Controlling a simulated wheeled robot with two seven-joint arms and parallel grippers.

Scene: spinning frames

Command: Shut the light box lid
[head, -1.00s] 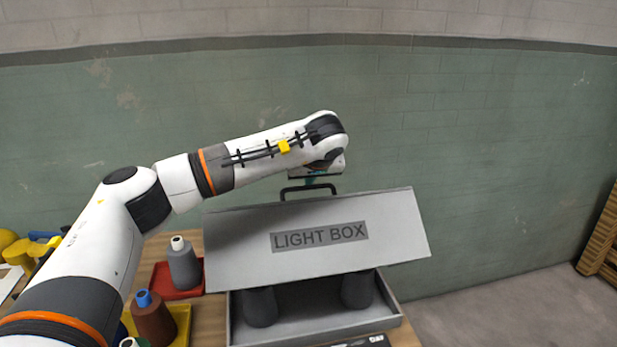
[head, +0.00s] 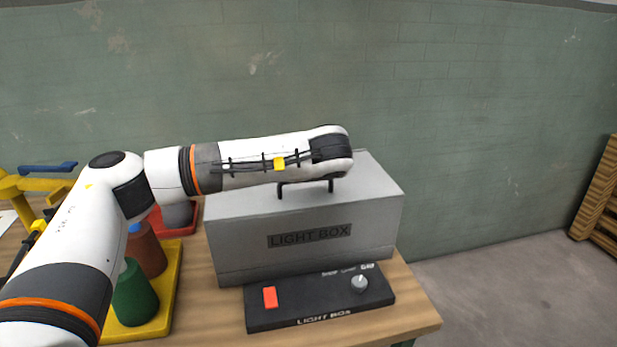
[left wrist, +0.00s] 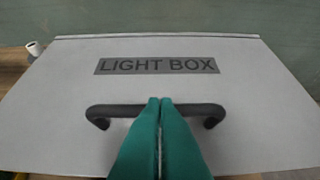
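The light box stands on the table, its grey lid (head: 350,215) lying down over the base, with only a thin seam visible along the lower front. The lid's label reads LIGHT BOX, and it also shows in the left wrist view (left wrist: 160,66). The dark lid handle (head: 282,192) is on top, partly behind my left arm. In the left wrist view my left gripper's green fingers (left wrist: 160,101) are together over the middle of the handle (left wrist: 105,110), with no bar visible between them. Whether they touch it is unclear. My right gripper is not in view.
A black control panel (head: 325,302) with a red switch and a knob sits in front of the box. Left of it, a yellow tray (head: 172,300) holds a green cone (head: 134,295) and a brown cone (head: 147,250). A red tray (head: 190,228) with a grey cone is behind.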

